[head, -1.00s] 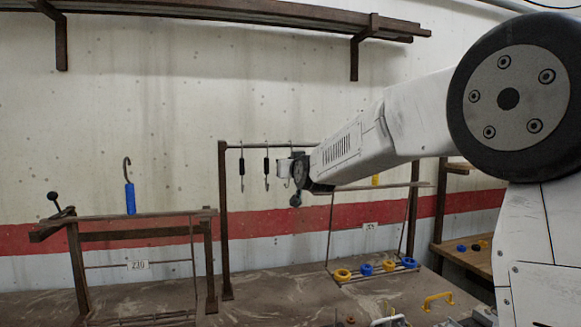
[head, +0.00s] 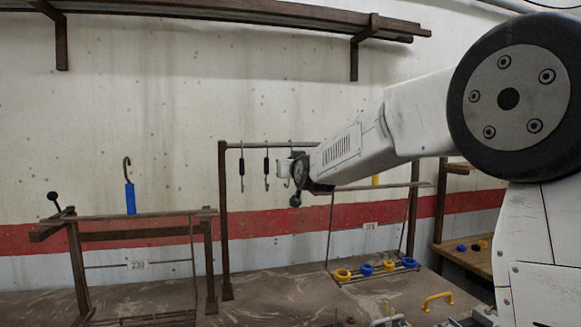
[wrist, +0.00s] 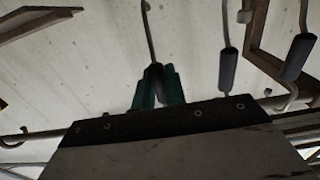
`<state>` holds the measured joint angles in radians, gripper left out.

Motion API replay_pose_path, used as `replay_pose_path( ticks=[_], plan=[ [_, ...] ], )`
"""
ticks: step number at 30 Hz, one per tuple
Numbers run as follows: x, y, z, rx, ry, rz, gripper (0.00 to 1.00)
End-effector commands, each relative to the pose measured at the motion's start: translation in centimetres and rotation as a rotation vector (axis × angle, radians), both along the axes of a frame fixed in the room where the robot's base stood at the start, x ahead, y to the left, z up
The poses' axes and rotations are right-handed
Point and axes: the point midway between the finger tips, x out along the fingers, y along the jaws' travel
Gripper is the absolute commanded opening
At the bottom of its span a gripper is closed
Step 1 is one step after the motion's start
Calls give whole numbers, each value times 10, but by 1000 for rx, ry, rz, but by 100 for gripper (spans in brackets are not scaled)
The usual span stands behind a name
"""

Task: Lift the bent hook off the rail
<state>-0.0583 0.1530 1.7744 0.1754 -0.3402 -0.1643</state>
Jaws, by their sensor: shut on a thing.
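In the wrist view my gripper (wrist: 158,88) has its green fingertips shut on the dark grip of a hook (wrist: 148,30), whose wire runs up past the fingers. Two more dark-gripped hooks, a nearer one (wrist: 228,70) and a far-right one (wrist: 297,57), stand to its right; the far-right one has a kinked wire. In the head view my gripper (head: 285,168) is at the rail (head: 265,143), right of two hanging hooks (head: 241,172) (head: 266,170). The held hook is mostly hidden there. I cannot tell whether it is bent or still touches the rail.
A blue-gripped hook (head: 130,198) stands above the left frame (head: 125,216). Blue and yellow rings (head: 366,268) sit on a low rack at right, near a yellow handle (head: 438,298). A wall shelf (head: 230,18) runs above. The bench front is partly bare.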

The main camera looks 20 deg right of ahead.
Motion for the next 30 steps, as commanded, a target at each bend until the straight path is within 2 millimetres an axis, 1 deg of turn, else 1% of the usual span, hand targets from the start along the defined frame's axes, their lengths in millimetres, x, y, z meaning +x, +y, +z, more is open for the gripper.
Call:
replay_pose_path(
  ticks=[11, 24, 30],
  plan=[
    [0, 0, 1, 0, -1, 0, 0],
    [0, 0, 21, 1, -1, 0, 0],
    [0, 0, 22, 0, -1, 0, 0]
  ],
)
